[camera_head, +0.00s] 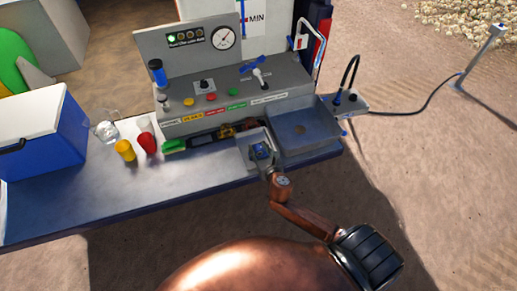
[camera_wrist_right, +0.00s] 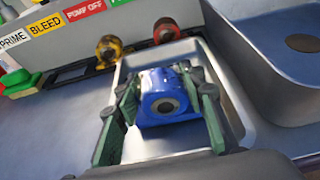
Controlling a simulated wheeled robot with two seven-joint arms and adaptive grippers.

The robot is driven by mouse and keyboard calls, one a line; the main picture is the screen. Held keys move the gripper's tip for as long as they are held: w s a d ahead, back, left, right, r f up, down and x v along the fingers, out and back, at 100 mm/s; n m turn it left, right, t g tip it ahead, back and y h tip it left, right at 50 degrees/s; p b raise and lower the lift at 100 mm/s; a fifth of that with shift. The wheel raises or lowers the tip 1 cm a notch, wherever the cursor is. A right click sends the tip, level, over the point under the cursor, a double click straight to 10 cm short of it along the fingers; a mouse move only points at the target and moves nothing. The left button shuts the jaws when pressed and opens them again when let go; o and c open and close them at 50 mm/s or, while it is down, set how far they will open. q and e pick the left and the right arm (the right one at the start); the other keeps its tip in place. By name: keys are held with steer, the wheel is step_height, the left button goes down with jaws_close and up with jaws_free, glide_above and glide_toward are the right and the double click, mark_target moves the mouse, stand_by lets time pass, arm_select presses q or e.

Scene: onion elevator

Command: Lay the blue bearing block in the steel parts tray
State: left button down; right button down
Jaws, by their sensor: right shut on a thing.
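The blue bearing block (camera_wrist_right: 163,98) is between the green-padded fingers of my right gripper (camera_wrist_right: 165,115), which is shut on it. Its round bore faces the wrist camera. In the head view the block (camera_head: 262,148) shows as a small blue patch at my right gripper (camera_head: 262,155). The steel parts tray (camera_wrist_right: 236,118) is shallow and bright, and surrounds the block in the wrist view; it also shows in the head view (camera_head: 243,153). The block is over or inside the tray; I cannot tell whether it touches the floor. My left gripper is not in view.
A steel sink basin (camera_head: 305,130) adjoins the tray on the right. A control panel (camera_head: 205,115) stands behind. A yellow-ringed part (camera_wrist_right: 109,48) and a red-ringed part (camera_wrist_right: 166,31) lie just beyond the tray. A blue cooler (camera_head: 45,140) and yellow and red cups occupy the bench's left.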

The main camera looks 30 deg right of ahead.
steer(key=c, duration=1.2)
jaws_free()
steer(key=shift+c, duration=0.2)
steer(key=shift+r, duration=0.1)
steer(key=v, duration=1.2)
steer(key=shift+p, duration=0.45)
